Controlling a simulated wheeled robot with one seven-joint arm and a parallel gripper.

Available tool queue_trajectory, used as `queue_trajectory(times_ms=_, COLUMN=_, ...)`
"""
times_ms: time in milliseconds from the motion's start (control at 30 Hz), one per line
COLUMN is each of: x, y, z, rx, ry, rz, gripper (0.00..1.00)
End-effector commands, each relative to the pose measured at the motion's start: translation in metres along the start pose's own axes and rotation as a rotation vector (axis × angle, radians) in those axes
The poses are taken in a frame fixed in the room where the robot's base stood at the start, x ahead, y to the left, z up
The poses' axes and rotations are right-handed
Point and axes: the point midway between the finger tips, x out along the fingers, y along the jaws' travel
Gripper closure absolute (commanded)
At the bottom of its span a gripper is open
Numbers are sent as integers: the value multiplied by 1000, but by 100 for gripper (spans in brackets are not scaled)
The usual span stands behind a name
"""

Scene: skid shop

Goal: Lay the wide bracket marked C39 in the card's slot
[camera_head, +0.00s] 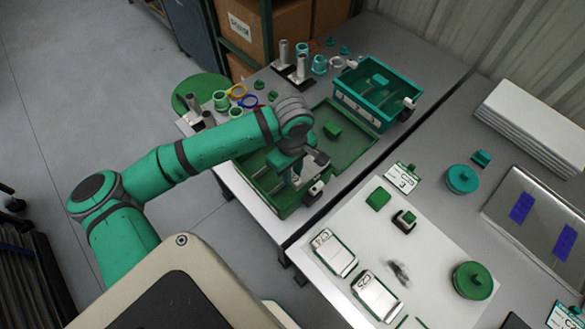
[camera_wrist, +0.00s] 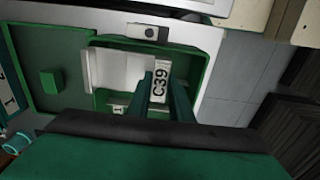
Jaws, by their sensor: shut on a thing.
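My gripper (camera_wrist: 165,100) is shut on the wide bracket marked C39 (camera_wrist: 160,82), a pale piece with black lettering between the two teal fingers in the wrist view. In the head view my gripper (camera_head: 298,178) is over the near half of the open green case (camera_head: 285,207), and the arm partly hides the bracket there. I cannot tell whether the bracket touches the case floor. A white card (camera_head: 402,177) with dark lettering lies on the right table; its lettering is too small to read surely. I cannot make out its slot.
A large white sheet (camera_head: 350,215) on the right table bears two pale marked pieces (camera_head: 334,252) and green blocks. A teal bin (camera_head: 375,92) stands behind the case. Metal cylinders and rings crowd the far left table. A gap separates the tables.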

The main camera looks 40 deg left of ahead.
Motion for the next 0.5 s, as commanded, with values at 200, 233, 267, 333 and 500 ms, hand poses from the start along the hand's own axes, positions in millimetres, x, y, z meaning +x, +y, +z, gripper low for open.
queue_trajectory(times_ms=200, x=19, y=-2, z=-2, rx=-8, ry=-3, rz=1, gripper=100)
queue_trajectory(times_ms=233, x=21, y=-2, z=-2, rx=-8, ry=-3, rz=0, gripper=100)
queue_trajectory(times_ms=267, x=24, y=-2, z=-2, rx=-7, ry=-3, rz=0, gripper=100)
queue_trajectory(times_ms=333, x=30, y=-1, z=-1, rx=-5, ry=-3, rz=0, gripper=100)
queue_trajectory(times_ms=500, x=42, y=0, z=1, rx=1, ry=-2, rz=1, gripper=100)
